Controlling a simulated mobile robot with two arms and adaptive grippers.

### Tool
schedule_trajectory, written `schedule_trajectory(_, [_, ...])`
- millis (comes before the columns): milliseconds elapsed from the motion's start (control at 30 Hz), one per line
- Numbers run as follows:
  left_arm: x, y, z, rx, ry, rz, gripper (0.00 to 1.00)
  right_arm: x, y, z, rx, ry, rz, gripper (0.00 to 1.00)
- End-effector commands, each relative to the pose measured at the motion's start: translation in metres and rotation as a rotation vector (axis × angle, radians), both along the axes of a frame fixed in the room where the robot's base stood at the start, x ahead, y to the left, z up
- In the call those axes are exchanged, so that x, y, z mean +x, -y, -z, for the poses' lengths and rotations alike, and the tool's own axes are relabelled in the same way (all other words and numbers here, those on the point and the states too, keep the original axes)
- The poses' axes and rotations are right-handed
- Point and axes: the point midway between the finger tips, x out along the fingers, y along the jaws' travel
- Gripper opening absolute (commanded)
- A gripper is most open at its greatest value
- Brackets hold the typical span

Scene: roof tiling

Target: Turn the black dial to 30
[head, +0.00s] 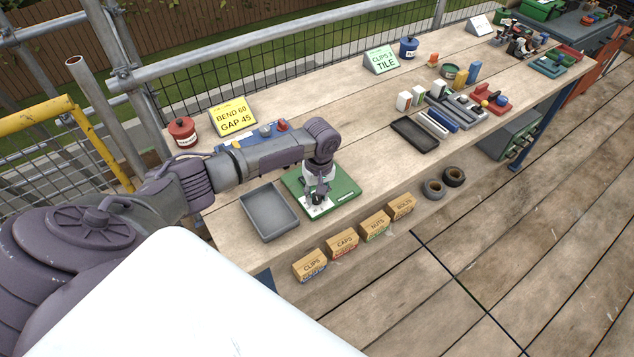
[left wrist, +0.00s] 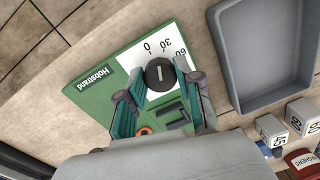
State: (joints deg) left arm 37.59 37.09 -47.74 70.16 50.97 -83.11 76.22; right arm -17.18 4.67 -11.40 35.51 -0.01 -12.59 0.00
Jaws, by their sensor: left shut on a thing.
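The black dial (left wrist: 159,74) sits on a white scale marked 0, 30 and 60 on the green board (left wrist: 98,88). Its white line points up in the left wrist view, between the 0 and the 30. My left gripper (left wrist: 155,84) is shut on the dial, with a finger on either side. In the head view my left gripper (head: 317,196) reaches down onto the green board (head: 346,188) and largely hides the dial. My right gripper does not show.
A grey tray (head: 269,211) lies just left of the board. A yellow sign (head: 233,116) reads BEND 60, GAP 45. Several labelled boxes, such as CLIPS (head: 310,264), line the front edge. A black tray (head: 414,135) lies farther right.

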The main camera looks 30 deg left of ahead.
Motion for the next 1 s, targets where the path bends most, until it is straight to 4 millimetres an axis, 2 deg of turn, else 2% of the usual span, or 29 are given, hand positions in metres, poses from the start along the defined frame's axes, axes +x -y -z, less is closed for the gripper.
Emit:
schedule_trajectory(133, [-0.001, 0.001, -0.002, -0.003, -0.003, 0.109, 0.0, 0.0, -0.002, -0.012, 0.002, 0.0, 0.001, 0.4])
schedule_trajectory(500, [-0.001, 0.0, 0.0, -0.001, -0.002, 0.291, 0.0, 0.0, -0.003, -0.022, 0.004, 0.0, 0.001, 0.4])
schedule_trajectory(1000, [-0.001, 0.0, 0.001, -0.001, -0.001, 0.329, 0.0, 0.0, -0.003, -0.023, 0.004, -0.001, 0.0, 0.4])
